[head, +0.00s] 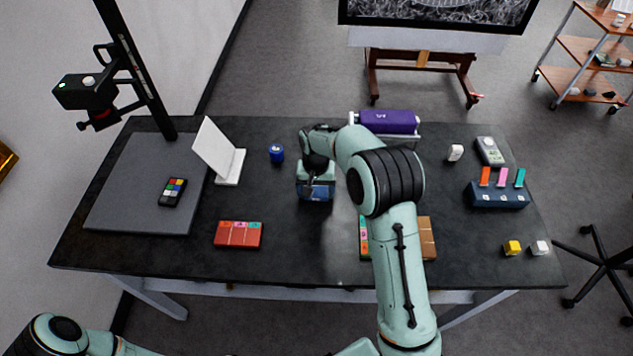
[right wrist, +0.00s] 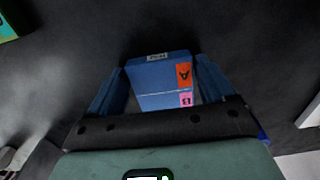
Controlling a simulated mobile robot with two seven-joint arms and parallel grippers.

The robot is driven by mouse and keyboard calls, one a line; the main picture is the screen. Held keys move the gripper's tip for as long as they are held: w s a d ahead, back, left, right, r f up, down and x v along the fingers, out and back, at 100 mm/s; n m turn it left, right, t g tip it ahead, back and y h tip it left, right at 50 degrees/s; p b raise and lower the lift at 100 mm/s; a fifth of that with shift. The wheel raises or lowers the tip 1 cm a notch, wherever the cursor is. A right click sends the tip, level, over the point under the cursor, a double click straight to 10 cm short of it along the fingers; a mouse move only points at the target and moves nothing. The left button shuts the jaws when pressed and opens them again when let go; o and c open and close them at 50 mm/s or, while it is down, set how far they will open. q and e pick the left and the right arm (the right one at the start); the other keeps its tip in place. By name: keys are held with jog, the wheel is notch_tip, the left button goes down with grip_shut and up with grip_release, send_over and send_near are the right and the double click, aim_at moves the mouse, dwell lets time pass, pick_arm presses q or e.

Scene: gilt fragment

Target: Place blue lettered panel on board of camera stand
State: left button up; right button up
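The blue lettered panel (head: 318,193) is at mid-table in the head view, partly hidden by my right gripper (head: 316,178). In the right wrist view the panel (right wrist: 158,82) shows an orange "A" label and a pink "B" label. My right gripper's blue fingers (right wrist: 160,75) stand on either side of it, very close; I cannot tell whether they press on it. The camera stand has a flat grey board (head: 135,205) at the left of the table and a black post with a camera (head: 85,92). My left gripper is out of view.
A color chart (head: 173,192) lies on the board. A white tilted plate (head: 216,150), a blue jar (head: 276,153) and a red lettered panel (head: 239,234) stand between board and gripper. A purple roll (head: 388,121) and a blue pen holder (head: 497,196) are to the right.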

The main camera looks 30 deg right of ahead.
jog(key=c, duration=0.7)
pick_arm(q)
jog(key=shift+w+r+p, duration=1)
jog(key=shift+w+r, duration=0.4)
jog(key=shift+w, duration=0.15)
pick_arm(e)
jog(key=shift+r, duration=10)
